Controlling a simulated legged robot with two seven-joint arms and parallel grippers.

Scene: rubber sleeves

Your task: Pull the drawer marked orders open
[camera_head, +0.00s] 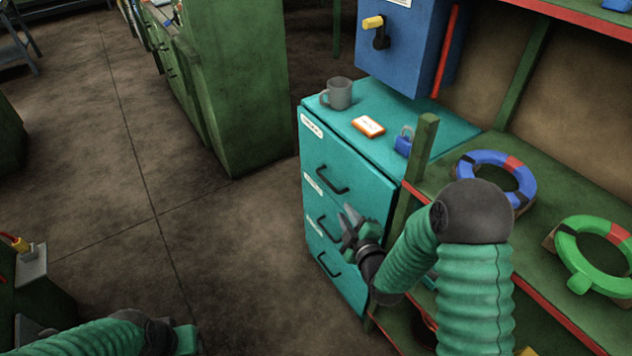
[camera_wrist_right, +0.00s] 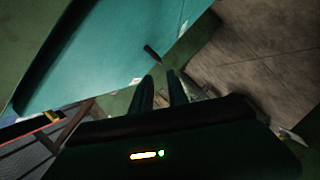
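A teal cabinet (camera_head: 385,195) stands right of centre with three drawers, each with a dark handle. The top handle (camera_head: 333,180), middle handle (camera_head: 325,229) and bottom handle (camera_head: 328,265) all show; the drawers look shut. White labels (camera_head: 312,126) sit at the drawers' upper left, too small to read. My right gripper (camera_head: 347,222) is in front of the cabinet's right part, beside the middle handle, open and empty. In the right wrist view its fingers (camera_wrist_right: 160,85) are slightly apart, with a dark handle (camera_wrist_right: 152,52) beyond them. My left gripper (camera_head: 187,340) is partly cut off at the bottom.
A grey mug (camera_head: 337,93), an orange-and-white box (camera_head: 369,127) and a blue padlock (camera_head: 403,143) are on the cabinet top. Green shelving with a blue ring (camera_head: 496,160) and a green ring (camera_head: 580,270) stands at right. The floor left of the cabinet is clear.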

